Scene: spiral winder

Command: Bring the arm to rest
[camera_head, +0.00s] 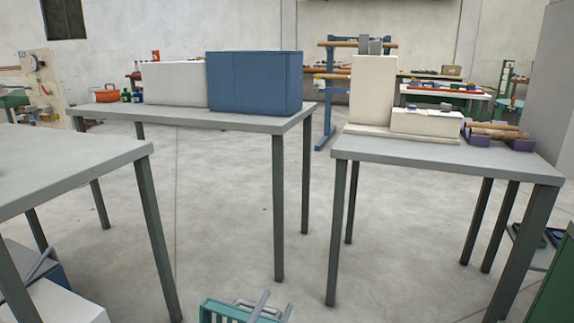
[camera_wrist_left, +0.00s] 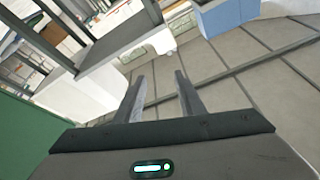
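In the head view my left gripper (camera_head: 273,307) seems to be at the bottom edge. Two pale grey finger-like bars slant there over a teal crate-like thing (camera_head: 222,312), and the frame edge cuts off the rest. In the left wrist view the dark gripper body fills the bottom. Its two fingers (camera_wrist_left: 157,98) stand clearly apart with nothing held between them. Grey floor and pale surfaces lie behind them. My right gripper shows in neither view.
A right table (camera_head: 440,162) bears a cream block (camera_head: 373,92) and purple holders (camera_head: 487,140). A middle table (camera_head: 240,123) bears a blue box (camera_head: 255,82). A bare table (camera_head: 70,160) stands at left; a white box (camera_head: 60,303) is below it.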

